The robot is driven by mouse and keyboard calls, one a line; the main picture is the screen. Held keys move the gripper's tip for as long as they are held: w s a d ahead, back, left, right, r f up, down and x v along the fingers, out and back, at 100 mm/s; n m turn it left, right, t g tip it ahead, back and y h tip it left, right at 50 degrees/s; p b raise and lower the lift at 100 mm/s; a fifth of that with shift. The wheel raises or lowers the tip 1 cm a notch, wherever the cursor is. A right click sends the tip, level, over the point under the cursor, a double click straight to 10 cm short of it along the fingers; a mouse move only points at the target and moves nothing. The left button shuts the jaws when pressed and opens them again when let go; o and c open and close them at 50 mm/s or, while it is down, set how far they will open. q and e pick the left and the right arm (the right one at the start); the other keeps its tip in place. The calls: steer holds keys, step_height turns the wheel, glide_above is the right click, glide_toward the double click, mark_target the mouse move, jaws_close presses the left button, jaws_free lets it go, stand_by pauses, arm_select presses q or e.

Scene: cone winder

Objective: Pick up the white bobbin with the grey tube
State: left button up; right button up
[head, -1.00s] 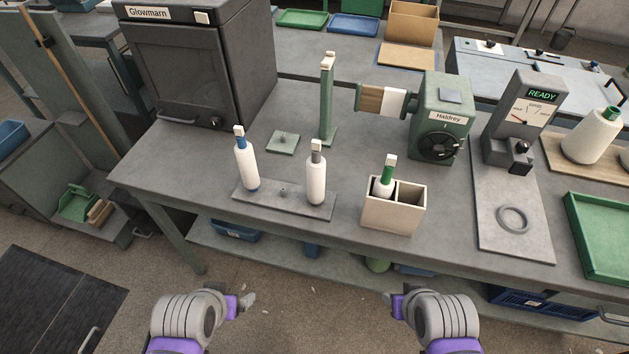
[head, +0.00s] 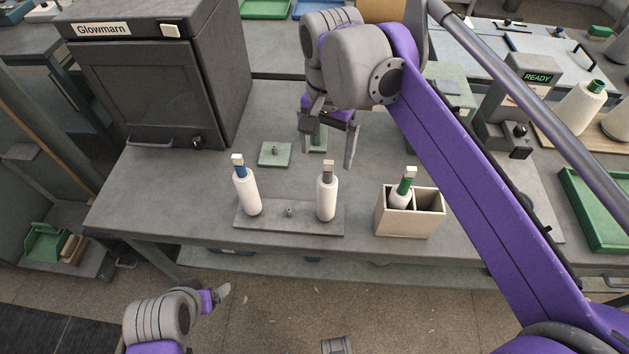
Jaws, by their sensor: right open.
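My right gripper (head: 329,156) is open and empty, fingers pointing down, just above this bobbin in the picture. I cannot tell the exact gap between them. My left gripper (head: 222,294) is low at the left, in front of the table, away from the bobbins. Its jaws are seen edge-on.
A white bobbin with a blue tube (head: 247,192) leans slightly at the plate's left end. A green-tubed bobbin (head: 402,194) sits in the left compartment of a cream box (head: 409,222). A small green plate (head: 274,155) lies behind. The dark cabinet (head: 150,80) stands left.

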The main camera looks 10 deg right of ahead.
mark_target(327, 185)
steer(key=shift+w+d+f, duration=0.15)
steer(key=shift+w+f, duration=0.3)
steer(key=shift+f, duration=0.1)
steer(key=f, duration=0.1)
steer(key=s+f, duration=0.1)
steer(key=f, duration=0.1)
steer(key=shift+s+f+b, duration=0.15)
steer(key=shift+s+b, duration=0.15)
steer(key=shift+s, duration=0.05)
steer(key=shift+w+f, duration=0.2)
steer(key=shift+f, duration=0.5)
steer(key=f, duration=0.4)
steer(key=shift+s+f, duration=0.15)
steer(key=shift+s, duration=0.2)
steer(key=shift+w+f, duration=0.1)
steer(key=shift+f, duration=0.15)
steer(key=c, duration=1.3)
